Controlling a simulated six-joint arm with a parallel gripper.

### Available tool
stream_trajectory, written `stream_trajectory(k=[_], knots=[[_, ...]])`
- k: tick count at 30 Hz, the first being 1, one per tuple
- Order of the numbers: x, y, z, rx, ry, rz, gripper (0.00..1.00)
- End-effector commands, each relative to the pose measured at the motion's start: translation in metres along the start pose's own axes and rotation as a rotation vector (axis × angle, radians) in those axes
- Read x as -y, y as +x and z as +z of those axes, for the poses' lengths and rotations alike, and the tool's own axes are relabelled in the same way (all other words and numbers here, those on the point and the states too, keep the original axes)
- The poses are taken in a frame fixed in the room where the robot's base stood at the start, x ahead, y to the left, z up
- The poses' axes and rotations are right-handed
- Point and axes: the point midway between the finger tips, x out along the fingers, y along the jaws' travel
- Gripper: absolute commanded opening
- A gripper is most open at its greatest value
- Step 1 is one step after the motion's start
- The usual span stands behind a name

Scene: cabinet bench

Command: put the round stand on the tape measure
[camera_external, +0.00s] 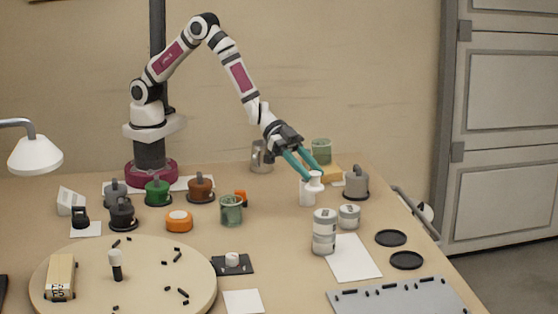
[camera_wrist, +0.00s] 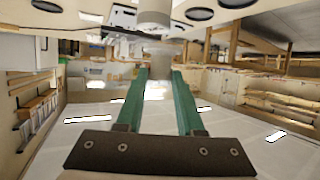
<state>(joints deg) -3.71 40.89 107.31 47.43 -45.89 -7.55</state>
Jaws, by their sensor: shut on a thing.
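The white round stand (camera_external: 309,193) is between the teal fingertips of my gripper (camera_external: 313,176) in the external view, right of the table's middle. My gripper is shut on it near its top. The external view does not clearly show whether its bottom touches the table. In the wrist view, its pale round body (camera_wrist: 155,18) shows just beyond the fingertips (camera_wrist: 160,72). The tape measure (camera_external: 179,221) looks like the orange round case with a pale top. It lies on the table left of the middle, well away from my gripper, with nothing on it.
A green cup (camera_external: 231,210) stands between the tape measure and my gripper, with a small orange object (camera_external: 241,197) behind it. Lidded pots, including a green one (camera_external: 158,192), stand behind the tape measure. Grey-white canisters (camera_external: 324,232) stand in front of my gripper. A round board (camera_external: 140,270) lies front left.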

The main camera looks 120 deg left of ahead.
Motion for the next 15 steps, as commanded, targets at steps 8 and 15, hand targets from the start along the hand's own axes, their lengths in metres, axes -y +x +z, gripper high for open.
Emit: stream_trajectory(k=[8, 15], knots=[[-0.124, -0.074, 0.049, 0.002, 0.232, 0.576, 0.0], [-0.199, -0.179, 0.1, 0.001, 0.405, 0.987, 0.0]])
